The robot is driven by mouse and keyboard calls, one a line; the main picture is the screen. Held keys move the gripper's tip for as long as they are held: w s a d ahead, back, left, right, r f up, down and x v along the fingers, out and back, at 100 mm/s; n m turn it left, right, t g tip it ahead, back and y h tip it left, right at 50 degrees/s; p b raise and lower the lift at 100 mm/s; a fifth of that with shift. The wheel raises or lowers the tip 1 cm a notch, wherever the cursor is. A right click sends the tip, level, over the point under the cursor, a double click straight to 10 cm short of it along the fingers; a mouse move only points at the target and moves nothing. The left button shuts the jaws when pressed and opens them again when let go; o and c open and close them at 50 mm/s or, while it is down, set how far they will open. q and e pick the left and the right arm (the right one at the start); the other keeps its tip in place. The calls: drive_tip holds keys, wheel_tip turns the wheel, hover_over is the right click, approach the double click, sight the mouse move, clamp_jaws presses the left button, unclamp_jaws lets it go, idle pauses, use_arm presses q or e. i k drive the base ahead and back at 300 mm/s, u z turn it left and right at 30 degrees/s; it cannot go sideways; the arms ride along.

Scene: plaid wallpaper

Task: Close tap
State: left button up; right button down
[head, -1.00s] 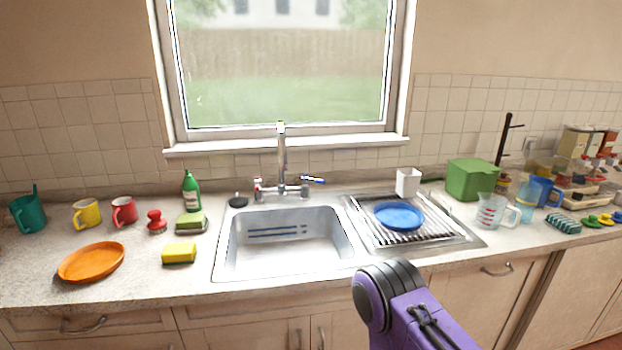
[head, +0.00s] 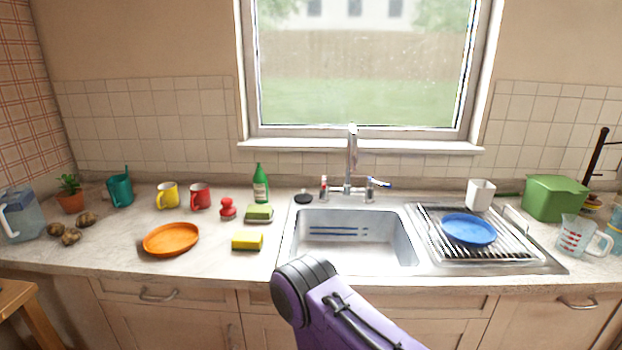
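The chrome tap (head: 351,165) stands behind the sink, below the window. Its tall spout rises from a bridge with two handles. I cannot tell whether water runs from the spout. The steel sink (head: 290,262) is in front of the tap, with dark blue slots on its back wall. A purple link of one of my arms shows at the bottom middle, well in front of the tap. Neither gripper is in view.
A blue plate (head: 468,229) lies on the drying rack right of the sink, with a white cup (head: 480,194) behind it. A green bottle (head: 260,184), sponges (head: 247,241) and an orange plate (head: 171,239) are on the left counter. The counter's front edge lies before me.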

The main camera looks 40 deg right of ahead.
sight(371, 181)
drive_tip(key=u, duration=0.55)
drive_tip(key=k, duration=0.95)
drive_tip(key=z, duration=1.55)
drive_tip(key=i, duration=0.5)
